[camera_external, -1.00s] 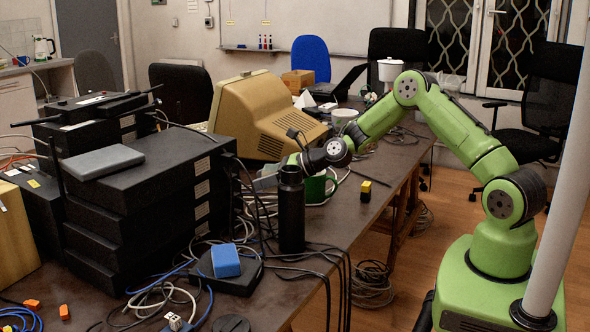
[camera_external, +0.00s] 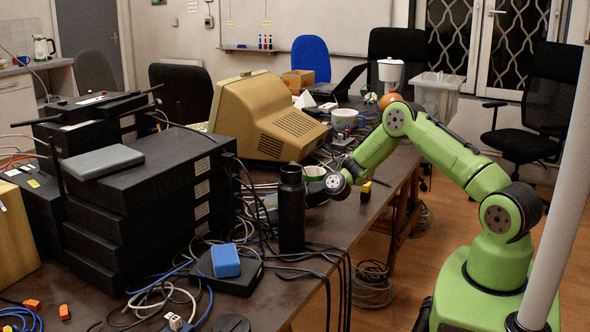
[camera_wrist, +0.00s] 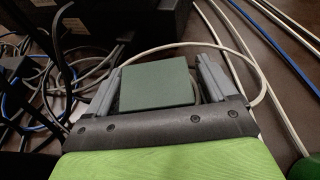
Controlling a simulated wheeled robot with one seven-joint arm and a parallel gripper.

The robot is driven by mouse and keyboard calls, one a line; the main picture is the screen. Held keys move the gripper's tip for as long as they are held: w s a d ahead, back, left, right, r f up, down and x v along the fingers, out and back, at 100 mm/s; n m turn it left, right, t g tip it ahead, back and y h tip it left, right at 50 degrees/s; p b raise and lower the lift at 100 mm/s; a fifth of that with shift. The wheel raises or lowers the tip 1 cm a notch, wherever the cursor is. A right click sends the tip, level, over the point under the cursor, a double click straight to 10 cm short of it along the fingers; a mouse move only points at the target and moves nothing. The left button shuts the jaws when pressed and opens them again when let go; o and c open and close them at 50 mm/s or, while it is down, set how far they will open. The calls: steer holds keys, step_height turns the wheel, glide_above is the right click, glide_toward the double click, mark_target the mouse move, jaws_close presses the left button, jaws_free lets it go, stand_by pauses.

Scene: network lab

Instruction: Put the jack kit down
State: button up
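The jack kit (camera_wrist: 157,83), a flat dark green box, lies between the two fingers of my gripper (camera_wrist: 155,75) in the wrist view, one finger along each side. The fingers look shut on it, though thin dark strips show beside it. In the outside view my gripper is low over the table (camera_external: 345,235), behind the black bottle (camera_external: 291,210), which hides part of it. A small grey-green piece (camera_external: 268,204), perhaps the kit, shows left of the bottle. Whether the kit touches the table is not clear.
Stacked black equipment boxes (camera_external: 150,205) stand to the left. Loose cables (camera_wrist: 240,65) run around the kit. A blue box (camera_external: 225,260) rests on a black device in front. A beige monitor (camera_external: 265,115) stands behind.

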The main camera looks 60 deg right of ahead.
steer(key=shift+s+d+r, duration=0.1)
steer(key=shift+r, duration=0.15)
steer(key=p+v, duration=0.2)
steer(key=v, duration=1)
